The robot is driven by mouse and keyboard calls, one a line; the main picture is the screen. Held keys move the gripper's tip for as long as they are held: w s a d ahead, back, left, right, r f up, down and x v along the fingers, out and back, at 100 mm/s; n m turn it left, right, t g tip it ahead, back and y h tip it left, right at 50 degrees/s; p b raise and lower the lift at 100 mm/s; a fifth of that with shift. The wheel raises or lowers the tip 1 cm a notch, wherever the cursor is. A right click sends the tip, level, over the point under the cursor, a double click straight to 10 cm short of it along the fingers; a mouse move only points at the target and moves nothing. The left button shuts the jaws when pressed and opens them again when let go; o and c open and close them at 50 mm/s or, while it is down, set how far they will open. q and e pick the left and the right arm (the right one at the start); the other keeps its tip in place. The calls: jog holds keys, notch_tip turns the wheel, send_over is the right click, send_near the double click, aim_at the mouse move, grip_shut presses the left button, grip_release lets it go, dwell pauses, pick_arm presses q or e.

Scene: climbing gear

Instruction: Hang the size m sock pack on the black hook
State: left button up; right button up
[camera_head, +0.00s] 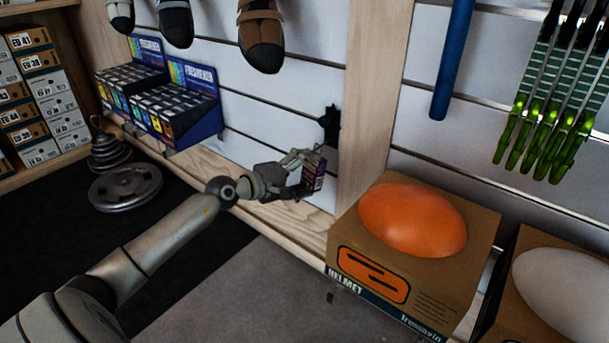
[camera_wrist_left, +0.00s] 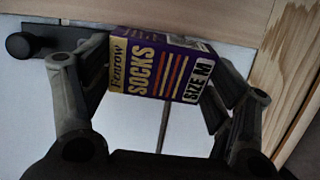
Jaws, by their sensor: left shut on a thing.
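The size M sock pack (camera_wrist_left: 160,68) is a purple and cream box with "SOCKS" and "SIZE M" facing the left wrist camera. My left gripper (camera_wrist_left: 165,85) is shut on it, with a finger on each side. In the head view the sock pack (camera_head: 314,171) shows small between the fingers of my left gripper (camera_head: 304,172), in front of the white slat wall. The black hook (camera_head: 329,124) is on the wall just above and to the right of the pack. In the left wrist view a black peg with a round end (camera_wrist_left: 25,45) shows at the upper left, apart from the pack. My right gripper is not in view.
An orange helmet (camera_head: 412,219) on its box stands right of my left gripper, beside a wooden post (camera_head: 375,90). Blue display boxes (camera_head: 180,105) stand on the ledge at left. Shoes (camera_head: 261,38) hang above. A blue bar (camera_head: 452,60) and green-tipped gear (camera_head: 545,130) hang at right.

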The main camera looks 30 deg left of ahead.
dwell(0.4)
pick_arm(q)
jog(key=o, duration=1)
jog(key=shift+v, duration=6)
